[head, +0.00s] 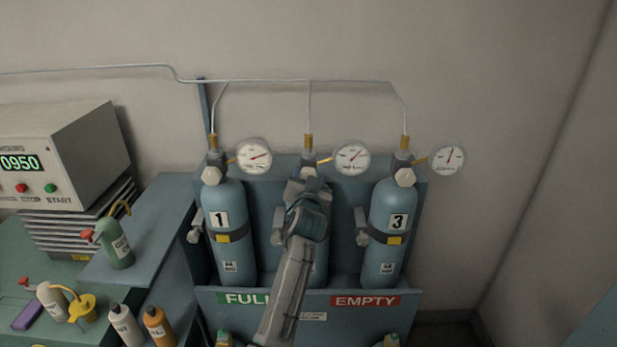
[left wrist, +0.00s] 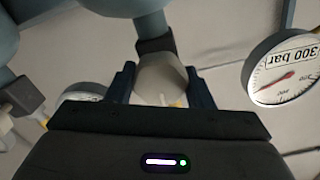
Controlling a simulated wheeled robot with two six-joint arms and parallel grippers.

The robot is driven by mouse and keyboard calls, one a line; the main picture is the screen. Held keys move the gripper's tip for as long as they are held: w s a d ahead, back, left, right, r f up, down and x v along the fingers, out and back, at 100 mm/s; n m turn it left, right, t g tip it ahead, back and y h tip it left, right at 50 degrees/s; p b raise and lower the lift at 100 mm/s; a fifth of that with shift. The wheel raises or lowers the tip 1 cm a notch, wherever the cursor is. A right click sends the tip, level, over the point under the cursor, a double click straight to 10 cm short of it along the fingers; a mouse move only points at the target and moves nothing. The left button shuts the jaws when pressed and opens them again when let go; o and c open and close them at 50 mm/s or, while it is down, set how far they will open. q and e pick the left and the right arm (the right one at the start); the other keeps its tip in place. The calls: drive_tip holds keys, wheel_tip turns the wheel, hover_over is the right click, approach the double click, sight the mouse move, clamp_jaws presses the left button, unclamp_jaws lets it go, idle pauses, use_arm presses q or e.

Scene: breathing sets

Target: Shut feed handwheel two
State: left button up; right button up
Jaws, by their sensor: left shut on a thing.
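Three blue-grey cylinders stand in a rack. The left one (head: 223,215) is labelled 1 and the right one (head: 393,215) is labelled 3. The middle cylinder (head: 321,255) is mostly hidden behind my left arm, its number out of sight. My left gripper (head: 308,185) is at that cylinder's valve and covers its handwheel in the head view. In the left wrist view the pale faceted handwheel (left wrist: 161,80) sits between the two dark fingers of my left gripper (left wrist: 162,92), which is shut on it. My right gripper is not in view.
Gauges stand beside the valves; the middle one (head: 351,158) is close right of my gripper. Thin pipes (head: 310,105) rise to a wall line. At left are a control box (head: 62,150), a green bottle (head: 117,248) and other bottles on benches. The right side is clear.

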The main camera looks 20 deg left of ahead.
use_arm(q)
drive_tip(key=shift+m, duration=0.7)
drive_tip(key=shift+m+p, duration=0.4)
drive_tip(key=shift+r+m+p, duration=0.1)
drive_tip(key=shift+m+p, duration=0.65)
drive_tip(key=shift+m, duration=1.05)
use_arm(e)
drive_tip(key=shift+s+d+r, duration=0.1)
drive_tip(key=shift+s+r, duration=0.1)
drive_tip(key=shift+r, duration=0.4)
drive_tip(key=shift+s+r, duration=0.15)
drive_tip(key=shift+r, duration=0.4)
use_arm(q)
drive_tip(key=o, duration=0.8)
drive_tip(key=shift+a, duration=0.1)
drive_tip(key=shift+o, duration=0.8)
drive_tip(key=shift+w+a+f, duration=0.2)
drive_tip(key=shift+w+f, duration=0.05)
drive_tip(key=shift+w, duration=0.05)
drive_tip(key=shift+s+d, duration=0.1)
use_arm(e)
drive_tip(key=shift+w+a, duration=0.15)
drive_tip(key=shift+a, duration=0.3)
